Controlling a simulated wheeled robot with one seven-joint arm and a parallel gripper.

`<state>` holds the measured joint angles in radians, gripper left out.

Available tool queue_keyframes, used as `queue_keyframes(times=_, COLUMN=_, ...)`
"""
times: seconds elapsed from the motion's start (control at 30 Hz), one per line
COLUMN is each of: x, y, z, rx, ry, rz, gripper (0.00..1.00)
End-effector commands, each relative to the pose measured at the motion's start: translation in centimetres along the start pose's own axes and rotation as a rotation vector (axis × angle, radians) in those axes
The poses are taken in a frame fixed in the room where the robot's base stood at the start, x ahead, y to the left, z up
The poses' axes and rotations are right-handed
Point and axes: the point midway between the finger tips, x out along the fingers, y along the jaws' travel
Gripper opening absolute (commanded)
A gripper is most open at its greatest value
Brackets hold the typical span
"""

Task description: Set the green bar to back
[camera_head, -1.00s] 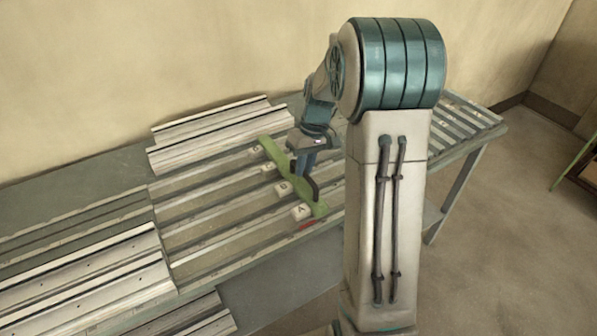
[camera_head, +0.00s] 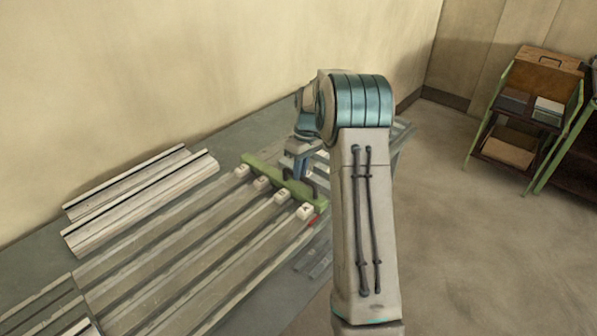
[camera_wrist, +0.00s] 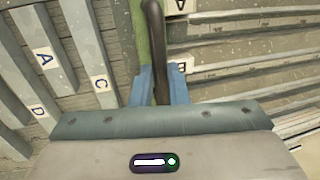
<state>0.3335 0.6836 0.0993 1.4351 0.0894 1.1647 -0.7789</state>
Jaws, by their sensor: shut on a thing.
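The green bar (camera_head: 268,168) lies across the light rails at their far end in the head view. White blocks lettered A (camera_head: 305,211), B (camera_head: 282,197) and others sit along its near side. My gripper (camera_head: 302,172) is at the bar, partly hidden behind my arm. In the wrist view the blue fingers of my gripper (camera_wrist: 160,90) are shut on the bar's dark curved handle (camera_wrist: 155,35). The green bar (camera_wrist: 138,35) shows beside the handle. Its ends are out of the wrist view.
Loose pale profiles (camera_head: 140,195) lie on the bench at the left, by the wall. A green-framed cart (camera_head: 525,115) stands far right on open floor. A red mark (camera_head: 315,220) is near block A.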

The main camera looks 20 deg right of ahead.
Motion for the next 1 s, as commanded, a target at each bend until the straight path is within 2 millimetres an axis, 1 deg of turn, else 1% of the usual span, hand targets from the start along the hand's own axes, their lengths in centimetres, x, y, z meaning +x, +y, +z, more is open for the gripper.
queue_keyframes(times=0.03, x=-0.3, y=0.2, z=-0.2, rx=-0.002, ry=0.009, rz=0.008, gripper=0.00)
queue_keyframes(times=0.33, x=-0.5, y=0.6, z=0.0, rx=0.004, ry=0.013, rz=0.012, gripper=0.00)
queue_keyframes(times=0.37, x=-0.5, y=0.6, z=0.0, rx=0.004, ry=0.014, rz=0.012, gripper=0.23)
queue_keyframes(times=0.4, x=-0.5, y=0.7, z=0.0, rx=0.005, ry=0.014, rz=0.012, gripper=0.34)
queue_keyframes(times=0.43, x=-0.5, y=0.6, z=0.0, rx=0.005, ry=0.013, rz=0.012, gripper=0.36)
queue_keyframes(times=0.67, x=-0.3, y=0.4, z=0.0, rx=0.002, ry=0.008, rz=0.007, gripper=0.36)
queue_keyframes(times=0.77, x=-0.6, y=0.4, z=0.0, rx=0.002, ry=0.007, rz=0.006, gripper=0.36)
queue_keyframes(times=0.87, x=-1.6, y=0.4, z=0.0, rx=0.003, ry=0.009, rz=0.008, gripper=0.36)
queue_keyframes(times=0.97, x=-3.4, y=0.4, z=0.1, rx=0.003, ry=0.010, rz=0.009, gripper=0.36)
queue_keyframes(times=1.0, x=-4.3, y=0.5, z=0.0, rx=0.004, ry=0.011, rz=0.009, gripper=0.36)
